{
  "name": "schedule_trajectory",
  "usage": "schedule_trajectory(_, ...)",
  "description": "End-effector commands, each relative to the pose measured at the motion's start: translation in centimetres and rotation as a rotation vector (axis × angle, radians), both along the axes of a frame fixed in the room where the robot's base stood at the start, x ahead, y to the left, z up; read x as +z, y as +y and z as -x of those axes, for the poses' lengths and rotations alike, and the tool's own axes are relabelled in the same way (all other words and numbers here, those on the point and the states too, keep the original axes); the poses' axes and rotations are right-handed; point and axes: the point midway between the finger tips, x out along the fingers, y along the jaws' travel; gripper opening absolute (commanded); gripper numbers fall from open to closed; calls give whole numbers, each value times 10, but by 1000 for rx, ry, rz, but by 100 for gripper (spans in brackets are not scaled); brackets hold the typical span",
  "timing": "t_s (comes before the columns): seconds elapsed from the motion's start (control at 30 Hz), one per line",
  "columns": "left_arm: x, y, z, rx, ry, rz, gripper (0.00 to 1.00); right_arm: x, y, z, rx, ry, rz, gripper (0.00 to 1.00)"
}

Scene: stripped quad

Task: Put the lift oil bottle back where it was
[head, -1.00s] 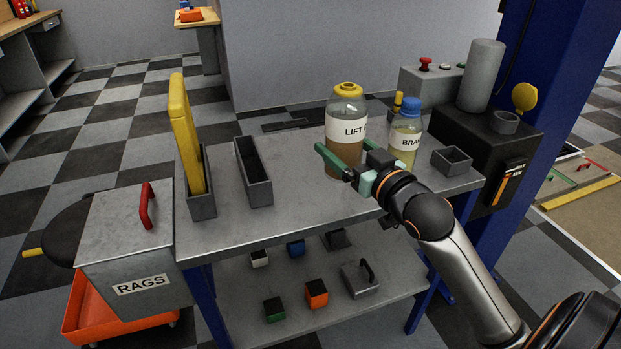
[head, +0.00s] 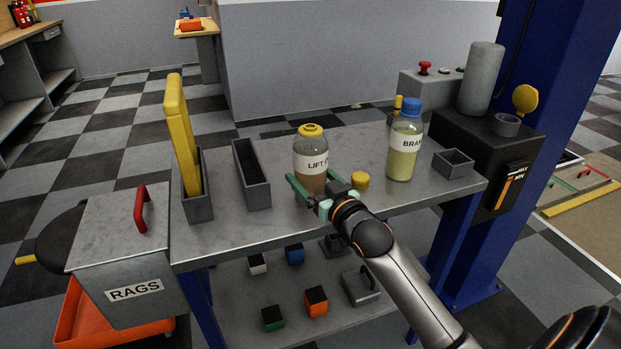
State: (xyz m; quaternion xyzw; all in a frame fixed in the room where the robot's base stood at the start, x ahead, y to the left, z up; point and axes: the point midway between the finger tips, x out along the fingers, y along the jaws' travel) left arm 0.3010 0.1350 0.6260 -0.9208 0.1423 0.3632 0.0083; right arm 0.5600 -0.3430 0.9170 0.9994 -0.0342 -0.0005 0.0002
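The lift oil bottle (head: 311,157) is clear with brown oil, a yellow cap and a label partly reading "LIFT". It is upright over the front middle of the grey bench top (head: 240,228). My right gripper (head: 312,190) has its green fingers on either side of the bottle's lower part and appears shut on it. The gripper hides the bottle's base, so I cannot tell for certain whether it touches the bench. My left gripper is not in view.
A blue-capped bottle (head: 404,143) and a small yellow cylinder (head: 360,181) stand to the right. A small open grey box (head: 453,163) is near the right edge. Two narrow grey holders stand left, one empty (head: 252,176), one with a yellow piece (head: 180,130). The bench's back middle is clear.

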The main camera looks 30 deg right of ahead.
Motion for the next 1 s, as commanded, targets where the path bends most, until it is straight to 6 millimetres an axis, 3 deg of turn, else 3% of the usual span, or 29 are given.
schedule_trajectory(0.27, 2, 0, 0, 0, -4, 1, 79, 2, 0, 0, 1, -8, 1, 0)
schedule_trajectory(0.3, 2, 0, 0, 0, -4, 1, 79, -2, 0, 0, 0, -1, 0, 89)
schedule_trajectory(0.4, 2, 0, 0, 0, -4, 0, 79, -1, 0, 0, 0, -1, 0, 100)
schedule_trajectory(0.73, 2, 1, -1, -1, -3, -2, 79, 3, 0, 1, 1, -2, 0, 100)
schedule_trajectory(1.0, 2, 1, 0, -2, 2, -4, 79, 1, 3, 39, 1, 1, 0, 100)
